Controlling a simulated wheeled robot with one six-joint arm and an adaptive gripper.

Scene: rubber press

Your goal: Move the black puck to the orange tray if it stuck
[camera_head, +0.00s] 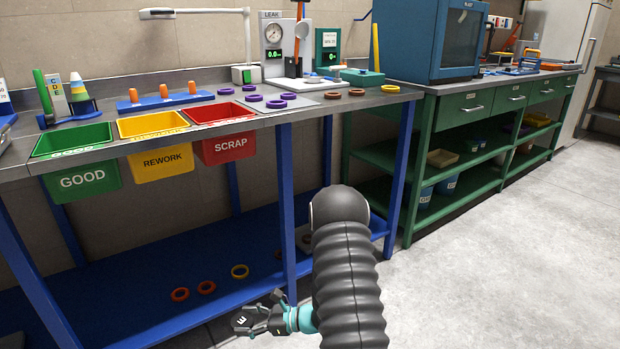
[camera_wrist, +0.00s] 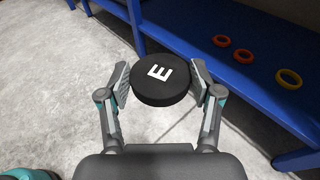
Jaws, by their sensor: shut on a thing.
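The black puck (camera_wrist: 160,88) is round with a white letter E on its top, and it lies between the two fingers of my gripper (camera_wrist: 162,86) in the wrist view. The gripper is shut on it. In the head view my gripper (camera_head: 262,316) shows low down beside the blue bench's lower shelf, and the puck (camera_head: 243,323) shows at its fingers. The puck is held above the grey floor. No orange tray that I can clearly identify is in view.
Green GOOD (camera_head: 82,181), yellow REWORK (camera_head: 163,163) and red SCRAP (camera_head: 229,147) bins hang on the blue bench front. Several rings lie on the blue lower shelf (camera_head: 130,315). A blue leg (camera_head: 287,215) stands near my arm. Open floor (camera_head: 500,260) lies to the right.

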